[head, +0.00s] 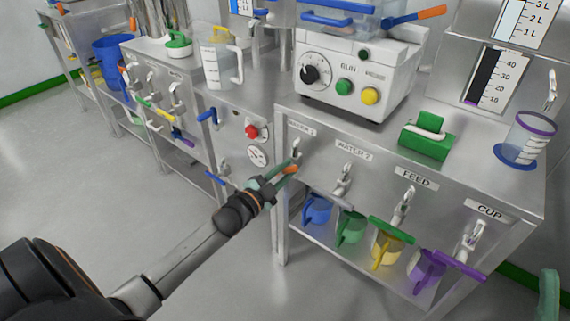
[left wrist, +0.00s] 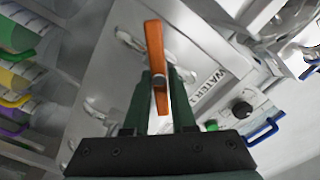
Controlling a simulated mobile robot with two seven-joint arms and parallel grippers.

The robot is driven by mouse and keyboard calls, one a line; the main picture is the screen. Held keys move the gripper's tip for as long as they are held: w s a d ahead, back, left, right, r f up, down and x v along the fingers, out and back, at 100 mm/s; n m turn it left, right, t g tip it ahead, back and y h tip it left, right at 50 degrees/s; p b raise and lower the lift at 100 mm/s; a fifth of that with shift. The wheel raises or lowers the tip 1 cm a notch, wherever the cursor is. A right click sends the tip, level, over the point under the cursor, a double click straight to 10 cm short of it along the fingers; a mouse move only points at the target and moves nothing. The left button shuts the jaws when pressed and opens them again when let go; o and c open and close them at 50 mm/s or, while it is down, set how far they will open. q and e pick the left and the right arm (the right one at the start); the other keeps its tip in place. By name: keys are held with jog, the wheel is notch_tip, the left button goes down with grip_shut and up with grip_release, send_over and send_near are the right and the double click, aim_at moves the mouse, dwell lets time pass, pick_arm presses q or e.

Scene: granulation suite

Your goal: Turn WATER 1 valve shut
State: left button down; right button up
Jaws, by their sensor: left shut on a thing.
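The WATER 1 valve has an orange lever (head: 289,169) below the WATER 1 label (head: 301,128) on the front of the steel bench. My left gripper (head: 280,171) is shut on this lever. In the left wrist view the orange lever (left wrist: 154,45) stands between the two green fingers of the left gripper (left wrist: 160,85), with its end reaching past them. The WATER 1 label (left wrist: 208,84) is right of it there, partly hidden. I cannot tell whether the valve is open or shut. A green piece at the head view's lower right edge may be my right gripper (head: 548,295).
WATER 2 (head: 343,180), FEED (head: 404,206) and CUP (head: 470,240) taps are along the same front. A red button (head: 251,132) is on the panel to the left. The floor in front is clear.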

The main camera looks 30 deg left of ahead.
pick_arm(q)
jog(key=m, duration=0.3)
jog(key=shift+d+f+m+p, duration=0.1)
jog(key=shift+f+m+p, duration=0.05)
jog(key=shift+m+p, duration=0.2)
jog(key=shift+f+m, duration=0.1)
jog(key=shift+m, duration=1.35)
jog(key=shift+f+m, duration=0.1)
jog(key=shift+m, duration=0.4)
jog(key=c, duration=0.8)
grip_release()
jog(key=shift+o, duration=0.2)
jog(key=shift+s, duration=0.1)
